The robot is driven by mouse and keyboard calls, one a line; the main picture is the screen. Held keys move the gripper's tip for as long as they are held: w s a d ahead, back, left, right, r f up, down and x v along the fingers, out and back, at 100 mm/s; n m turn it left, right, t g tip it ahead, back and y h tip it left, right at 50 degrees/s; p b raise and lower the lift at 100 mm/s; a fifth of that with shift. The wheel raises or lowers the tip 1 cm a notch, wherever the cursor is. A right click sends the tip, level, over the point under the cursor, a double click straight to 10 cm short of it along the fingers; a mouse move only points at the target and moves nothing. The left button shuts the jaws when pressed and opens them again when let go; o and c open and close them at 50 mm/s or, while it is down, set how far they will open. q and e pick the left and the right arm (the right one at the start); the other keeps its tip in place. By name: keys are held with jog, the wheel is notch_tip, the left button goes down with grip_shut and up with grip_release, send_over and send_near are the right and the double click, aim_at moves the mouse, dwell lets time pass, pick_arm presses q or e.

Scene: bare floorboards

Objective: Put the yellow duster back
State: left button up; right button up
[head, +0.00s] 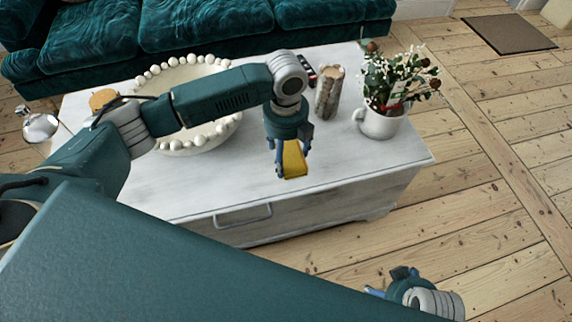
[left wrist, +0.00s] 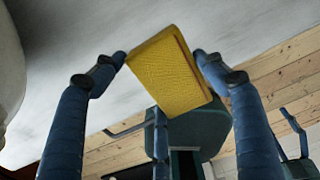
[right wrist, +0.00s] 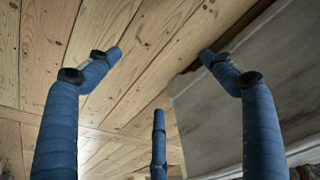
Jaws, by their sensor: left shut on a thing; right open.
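The yellow duster (head: 294,160) is a small yellow block-like piece held over the front part of the white table (head: 185,205). My left gripper (head: 288,172) is shut on it from above. In the left wrist view the duster (left wrist: 172,72) sits between the blue fingers (left wrist: 160,58), tilted. I cannot tell from the head view whether it touches the tabletop. My right gripper (head: 390,285) is low over the floor in front of the table. In the right wrist view its fingers (right wrist: 160,52) are wide apart with nothing between them.
On the table stand a white beaded bowl (head: 190,145), a birch-like log candle (head: 329,92), a dark object (head: 307,70) and a white mug with a plant (head: 380,122). A green sofa (head: 190,28) is behind. Bare floorboards (head: 480,190) lie open at the right.

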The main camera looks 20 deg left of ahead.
aim_at(286, 163)
pick_arm(q)
notch_tip(286, 163, down, 4)
jog(key=shift+f+b, duration=0.1)
jog(key=shift+b, duration=0.4)
jog(key=shift+f, duration=0.1)
pick_arm(e)
jog(key=v, duration=0.4)
jog(key=shift+w, duration=0.3)
pick_arm(q)
jog(key=shift+f, duration=0.1)
jog(key=o, duration=1)
pick_arm(e)
jog(key=shift+f, duration=0.1)
